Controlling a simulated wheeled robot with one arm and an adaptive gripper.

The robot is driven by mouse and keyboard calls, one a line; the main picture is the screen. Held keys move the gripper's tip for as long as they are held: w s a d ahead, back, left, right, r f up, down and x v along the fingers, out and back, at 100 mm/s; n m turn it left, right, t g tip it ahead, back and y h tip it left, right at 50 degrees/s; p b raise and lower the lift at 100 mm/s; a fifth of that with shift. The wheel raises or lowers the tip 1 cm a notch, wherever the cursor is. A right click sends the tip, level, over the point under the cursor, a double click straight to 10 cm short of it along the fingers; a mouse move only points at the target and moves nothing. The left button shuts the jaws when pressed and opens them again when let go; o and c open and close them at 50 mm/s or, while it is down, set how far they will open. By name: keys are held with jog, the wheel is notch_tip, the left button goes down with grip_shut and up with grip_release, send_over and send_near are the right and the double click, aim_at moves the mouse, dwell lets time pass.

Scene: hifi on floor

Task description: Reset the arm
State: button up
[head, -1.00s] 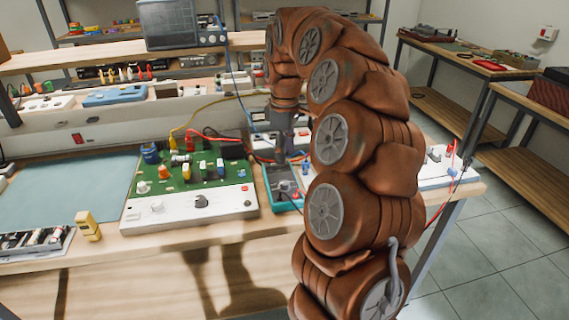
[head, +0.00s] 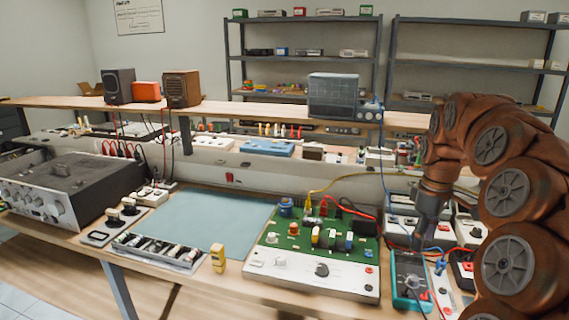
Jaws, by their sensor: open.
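My arm is the brown, jointed, segmented one at the right of the head view, arching up and over the right part of the workbench (head: 70,235). Its end, my gripper (head: 420,243), points down just above or beside a teal multimeter (head: 401,272). The fingertips are small and dark here, and I see nothing held in them. I cannot tell whether the tips touch the meter.
A green circuit board on a white base (head: 258,265) stands left of the meter. The blue mat (head: 215,220) is clear. A raised shelf (head: 240,108) runs behind.

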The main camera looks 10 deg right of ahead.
jog(key=s+a+r+p, duration=0.25)
jog(key=s+a, duration=0.35)
jog(key=a, duration=0.3)
jog(key=s+a+f+m+p, duration=0.1)
jog(key=s+a, duration=0.3)
jog(key=s, duration=0.4)
jog(key=s+a+f+m+g+p, duration=0.1)
jog(key=s+a+m+p, duration=0.1)
jog(key=s, duration=0.6)
jog(key=s+a+f+m+p, duration=0.2)
jog(key=s+a, duration=0.3)
jog(key=s, duration=0.4)
jog(key=shift+a+m+g+p, duration=0.3)
jog(key=shift+m+g+p, duration=0.1)
jog(key=shift+m, duration=0.5)
